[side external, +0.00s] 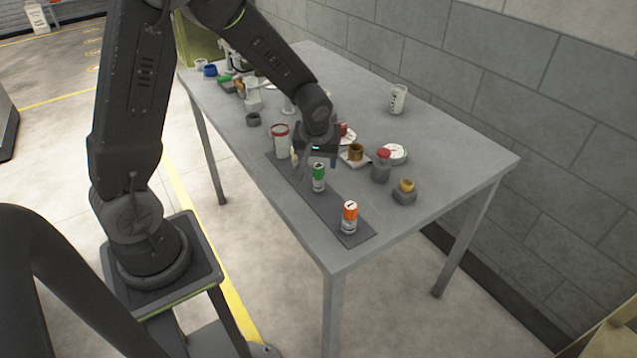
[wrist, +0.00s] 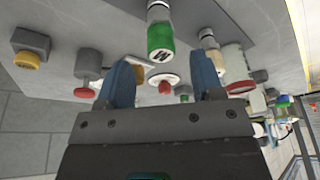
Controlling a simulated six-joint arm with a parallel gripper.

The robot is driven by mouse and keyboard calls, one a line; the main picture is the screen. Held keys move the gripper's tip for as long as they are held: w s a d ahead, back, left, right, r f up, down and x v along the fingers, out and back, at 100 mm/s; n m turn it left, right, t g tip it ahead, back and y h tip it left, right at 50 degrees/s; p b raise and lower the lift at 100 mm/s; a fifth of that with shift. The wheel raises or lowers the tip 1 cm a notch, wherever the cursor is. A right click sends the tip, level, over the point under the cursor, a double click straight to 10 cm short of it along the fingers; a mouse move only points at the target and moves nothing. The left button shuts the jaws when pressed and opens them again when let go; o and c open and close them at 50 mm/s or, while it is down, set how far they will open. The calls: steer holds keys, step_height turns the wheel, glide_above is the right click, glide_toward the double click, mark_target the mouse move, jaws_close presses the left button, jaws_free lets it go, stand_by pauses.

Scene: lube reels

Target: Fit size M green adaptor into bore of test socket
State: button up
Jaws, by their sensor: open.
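The green adaptor (side external: 318,172) stands upright on a dark mat (side external: 328,206), its green band above a pale lower body. In the wrist view the green adaptor (wrist: 160,38) shows an "M" on its end, beyond the fingertips. My gripper (side external: 319,156) is close above it, open and empty. In the wrist view my gripper (wrist: 163,75) shows two blue fingers spread apart, with the adaptor apart from both. Which fixture is the test socket I cannot tell; a brown ring-shaped piece (side external: 356,151) on a pale base stands behind my gripper.
An orange-topped adaptor (side external: 349,216) stands at the mat's near end. A red-rimmed jar (side external: 280,139), a red-topped grey post (side external: 381,167), a grey block with a yellow top (side external: 404,191) and a white cup (side external: 398,98) stand around. The table's near right is clear.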

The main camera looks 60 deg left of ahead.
mark_target(318, 166)
steer(key=shift+x, duration=2.75)
steer(key=shift+c, duration=0.2)
steer(key=c, duration=1)
